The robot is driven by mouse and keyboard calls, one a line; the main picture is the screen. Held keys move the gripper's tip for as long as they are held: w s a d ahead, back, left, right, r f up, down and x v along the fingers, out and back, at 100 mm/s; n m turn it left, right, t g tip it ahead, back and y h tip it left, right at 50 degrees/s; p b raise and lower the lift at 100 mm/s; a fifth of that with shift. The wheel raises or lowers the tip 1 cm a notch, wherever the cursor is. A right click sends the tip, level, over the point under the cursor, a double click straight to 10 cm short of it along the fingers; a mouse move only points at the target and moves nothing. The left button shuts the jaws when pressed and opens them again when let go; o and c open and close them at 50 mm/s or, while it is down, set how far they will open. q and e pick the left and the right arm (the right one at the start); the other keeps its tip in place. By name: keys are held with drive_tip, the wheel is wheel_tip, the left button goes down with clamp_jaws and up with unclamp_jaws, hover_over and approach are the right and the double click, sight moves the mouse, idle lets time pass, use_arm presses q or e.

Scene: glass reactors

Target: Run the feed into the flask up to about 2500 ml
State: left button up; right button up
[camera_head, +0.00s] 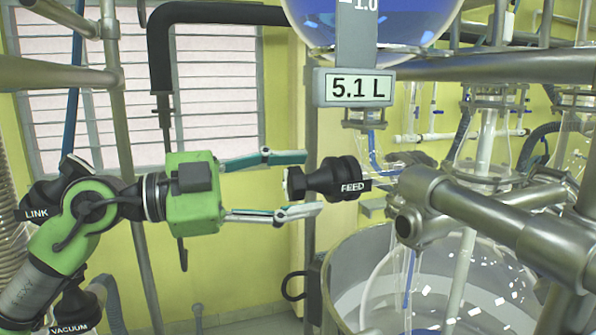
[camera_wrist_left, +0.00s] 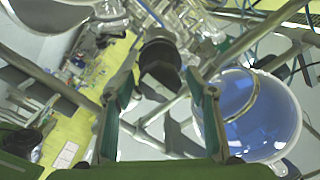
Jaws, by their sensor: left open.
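The black FEED valve knob (camera_head: 330,178) sits in the middle of the head view, its label facing me. My left gripper (camera_head: 312,182) is open, with its two fingers above and below the knob's left end; I cannot tell if they touch it. In the left wrist view, the dark knob (camera_wrist_left: 160,60) lies ahead of and between the open fingers (camera_wrist_left: 165,90). A round glass flask with blue liquid (camera_head: 400,18) hangs above, cut off by the top edge; it also shows in the left wrist view (camera_wrist_left: 262,115). A readout (camera_head: 353,88) below it says 5.1 L. My right gripper is not in view.
Thick metal pipes (camera_head: 500,215) run just right of the knob. A large round bath (camera_head: 350,270) stands below them. Glassware and tubes (camera_head: 490,130) fill the right side.

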use_arm(q)
drive_tip(key=shift+w+d, duration=0.1)
drive_tip(key=shift+d, duration=0.15)
drive_tip(key=c, duration=1.1)
